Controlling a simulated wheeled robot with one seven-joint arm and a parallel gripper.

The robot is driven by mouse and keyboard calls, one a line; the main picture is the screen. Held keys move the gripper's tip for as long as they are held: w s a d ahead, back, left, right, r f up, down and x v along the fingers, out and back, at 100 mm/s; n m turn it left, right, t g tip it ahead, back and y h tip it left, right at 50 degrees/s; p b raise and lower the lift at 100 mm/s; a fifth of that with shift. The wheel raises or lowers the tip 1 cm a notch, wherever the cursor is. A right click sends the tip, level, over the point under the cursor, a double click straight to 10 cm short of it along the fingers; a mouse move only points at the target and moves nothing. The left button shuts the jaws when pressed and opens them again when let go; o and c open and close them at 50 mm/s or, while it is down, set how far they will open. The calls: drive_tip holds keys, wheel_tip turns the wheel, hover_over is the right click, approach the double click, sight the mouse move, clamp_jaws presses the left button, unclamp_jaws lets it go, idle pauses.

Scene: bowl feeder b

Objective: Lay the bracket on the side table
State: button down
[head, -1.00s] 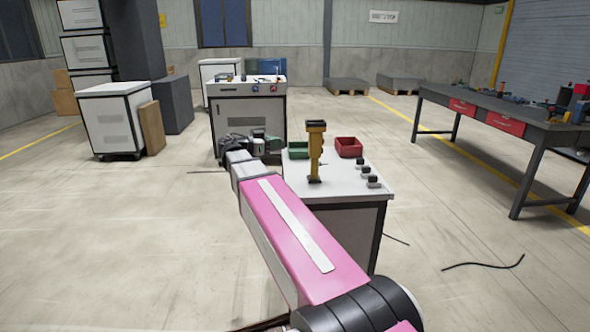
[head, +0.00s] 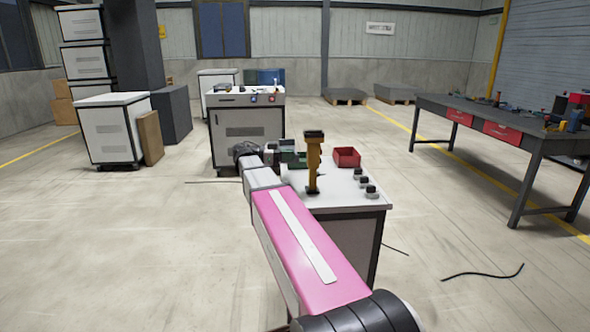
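No bracket can be made out in the head view. A low cabinet with a white top (head: 340,199) stands in front of me, and I cannot tell if it is the side table. My pink arm reaches forward along its left side. The dark wrist and my gripper (head: 273,156) are at the arm's far end, by the cabinet's back left corner. The fingers are too small and too covered by the arm to show if they are open or hold anything.
A white-topped cabinet (head: 246,130) stands behind. A dark workbench (head: 440,103) is at right. Open floor lies left.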

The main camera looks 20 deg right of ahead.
drive_tip(key=d, duration=0.1)
drive_tip(key=w+d+f, duration=0.1)
drive_tip(key=d+f, duration=0.1)
drive_tip(key=shift+w, duration=0.35)
drive_tip(key=shift+f, duration=2.05)
drive_tip(key=shift+f, duration=0.6)
drive_tip(key=c, duration=1.3)
unclamp_jaws()
